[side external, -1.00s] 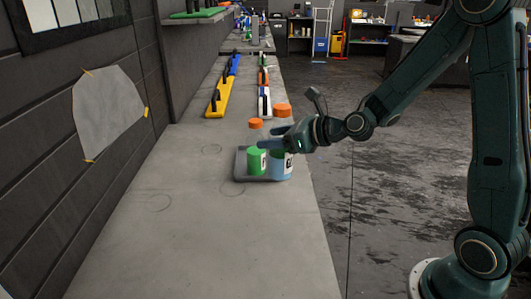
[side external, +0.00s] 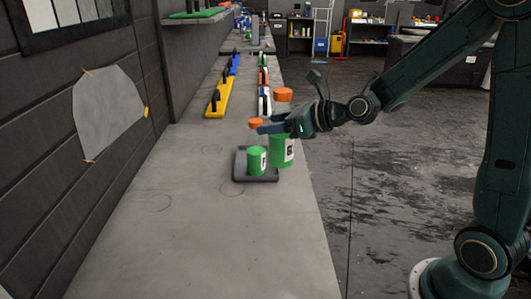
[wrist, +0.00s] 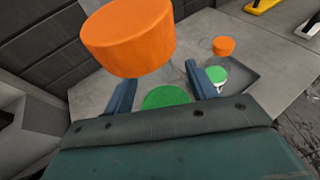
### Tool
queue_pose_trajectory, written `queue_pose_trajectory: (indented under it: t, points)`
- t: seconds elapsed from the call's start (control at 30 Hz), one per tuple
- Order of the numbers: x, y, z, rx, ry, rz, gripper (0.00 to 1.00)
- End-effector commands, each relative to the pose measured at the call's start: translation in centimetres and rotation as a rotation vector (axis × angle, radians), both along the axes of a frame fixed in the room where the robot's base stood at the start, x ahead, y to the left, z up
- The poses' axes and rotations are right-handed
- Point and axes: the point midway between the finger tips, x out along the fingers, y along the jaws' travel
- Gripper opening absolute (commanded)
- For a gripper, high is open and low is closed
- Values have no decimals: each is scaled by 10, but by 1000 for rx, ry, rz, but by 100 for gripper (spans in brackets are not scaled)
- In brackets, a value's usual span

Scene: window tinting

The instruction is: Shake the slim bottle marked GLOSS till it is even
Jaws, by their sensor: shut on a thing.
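My gripper (side external: 268,123) is shut around the upper part of a bottle (side external: 282,152) with green contents, a white label and an orange cap (side external: 283,94). The label's letters are too small to read fully. The bottle is held upright above the tray's right side. In the wrist view, its cap (wrist: 128,38) looms near the camera, and its green contents (wrist: 165,97) show between the fingers. A second, smaller bottle (side external: 257,160) with green contents, a white label and an orange cap (side external: 255,122) stands on the dark tray (side external: 240,172).
The grey bench (side external: 190,225) is clear in front and to the left of the tray. A yellow tool holder (side external: 218,97) and several coloured tools lie farther back. The wall with a grey taped sheet (side external: 108,112) bounds the left side.

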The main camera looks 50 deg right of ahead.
Motion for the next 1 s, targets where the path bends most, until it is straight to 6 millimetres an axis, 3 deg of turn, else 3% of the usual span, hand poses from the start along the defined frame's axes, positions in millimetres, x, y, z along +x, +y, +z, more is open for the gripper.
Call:
queue_pose_trajectory:
  t: [0.17,0.7,0.87,1.0]
  points:
    - [0,0,-1,1,2,-1,28]
    - [0,0,-77,3,4,-1,28]
    - [0,0,-75,-1,-2,-1,28]
    - [1,0,-57,-3,-7,2,28]
